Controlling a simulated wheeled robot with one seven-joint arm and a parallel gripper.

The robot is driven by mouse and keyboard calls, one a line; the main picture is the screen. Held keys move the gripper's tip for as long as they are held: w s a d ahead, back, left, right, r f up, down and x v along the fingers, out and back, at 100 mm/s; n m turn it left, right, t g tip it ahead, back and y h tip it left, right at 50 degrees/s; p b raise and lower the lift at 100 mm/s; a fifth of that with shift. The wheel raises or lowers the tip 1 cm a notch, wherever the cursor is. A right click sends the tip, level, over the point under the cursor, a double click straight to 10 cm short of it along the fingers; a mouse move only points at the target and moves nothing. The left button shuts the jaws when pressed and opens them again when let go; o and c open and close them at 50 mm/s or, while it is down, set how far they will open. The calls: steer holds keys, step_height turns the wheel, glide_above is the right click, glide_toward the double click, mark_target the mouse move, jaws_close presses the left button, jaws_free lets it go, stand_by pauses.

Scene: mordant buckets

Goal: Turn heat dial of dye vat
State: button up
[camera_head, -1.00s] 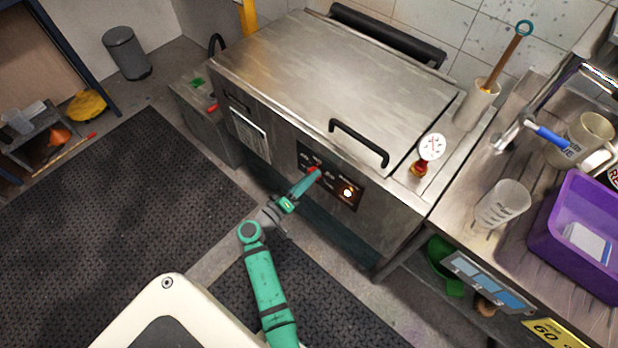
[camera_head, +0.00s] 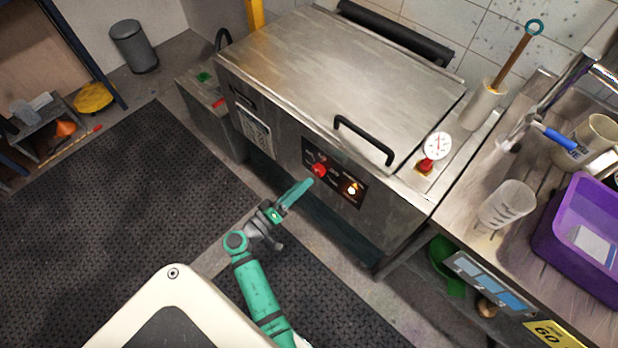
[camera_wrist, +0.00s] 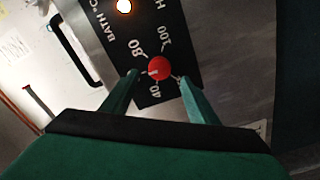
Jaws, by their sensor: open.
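The dye vat (camera_head: 340,75) is a steel box with a closed lid. On its front is a black panel (camera_head: 335,175) with a red round heat dial (camera_head: 319,170), also in the middle of the wrist view (camera_wrist: 160,68). The printed numbers 40, 80 and 100 stand around the dial, and a pale mark shows on its left side. My gripper (camera_head: 309,183) is open and points at the dial, with a small gap in the head view.
A lit lamp (camera_head: 351,190) is on the panel right of the dial. A black lid handle (camera_head: 363,141) juts out above. A gauge (camera_head: 438,146) stands on the vat's right edge. A bench with a purple bin (camera_head: 585,235) is at right. The dark floor mat at left is clear.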

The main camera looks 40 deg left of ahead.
steer(key=shift+s+a, duration=0.2)
steer(key=shift+s, duration=2.1)
